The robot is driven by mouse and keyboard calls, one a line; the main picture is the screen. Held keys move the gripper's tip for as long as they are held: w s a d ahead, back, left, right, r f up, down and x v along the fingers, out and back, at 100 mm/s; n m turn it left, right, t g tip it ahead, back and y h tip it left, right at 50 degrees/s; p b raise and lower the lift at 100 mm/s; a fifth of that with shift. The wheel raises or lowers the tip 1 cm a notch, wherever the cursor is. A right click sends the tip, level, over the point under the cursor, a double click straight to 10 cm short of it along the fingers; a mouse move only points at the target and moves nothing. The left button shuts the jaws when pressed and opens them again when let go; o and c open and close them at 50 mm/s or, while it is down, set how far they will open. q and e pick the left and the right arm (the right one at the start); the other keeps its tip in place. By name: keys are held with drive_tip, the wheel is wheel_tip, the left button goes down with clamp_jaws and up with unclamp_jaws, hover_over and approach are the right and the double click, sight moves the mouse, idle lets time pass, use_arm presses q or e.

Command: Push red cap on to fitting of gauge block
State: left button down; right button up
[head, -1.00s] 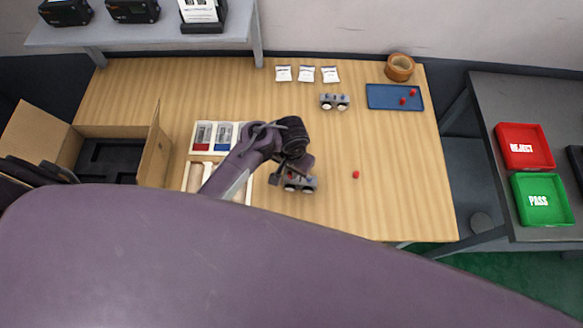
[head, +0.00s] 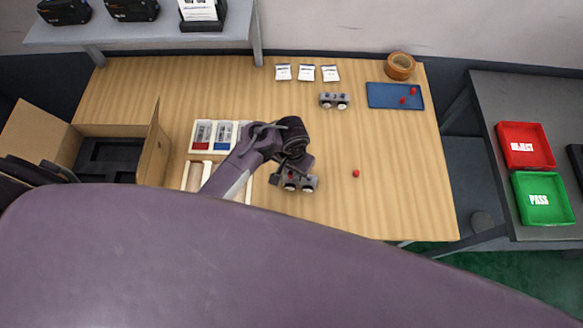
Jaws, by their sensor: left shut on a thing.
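A small grey gauge block (head: 309,184) with round fittings lies on the wooden table, partly hidden under my left gripper. My left gripper (head: 290,173) points down over its left part and is shut on a red cap (head: 291,178). Only a bit of that cap shows, at the block's fittings. I cannot tell whether it is seated on one. A loose red cap (head: 356,174) lies on the table to the right. A second gauge block (head: 334,100) sits farther back. My right gripper is not in view.
White parts bins (head: 197,151) are left of the gripper, by an open cardboard box (head: 150,150). The table right of the block is mostly clear.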

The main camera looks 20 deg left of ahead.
use_arm(q)
drive_tip(key=shift+f, duration=0.3)
drive_tip(key=c, duration=1.4)
unclamp_jaws()
drive_tip(key=shift+o, duration=0.2)
wheel_tip(320, 180, up, 7)
drive_tip(key=shift+d+r, duration=0.1)
drive_tip(key=shift+r, duration=0.3)
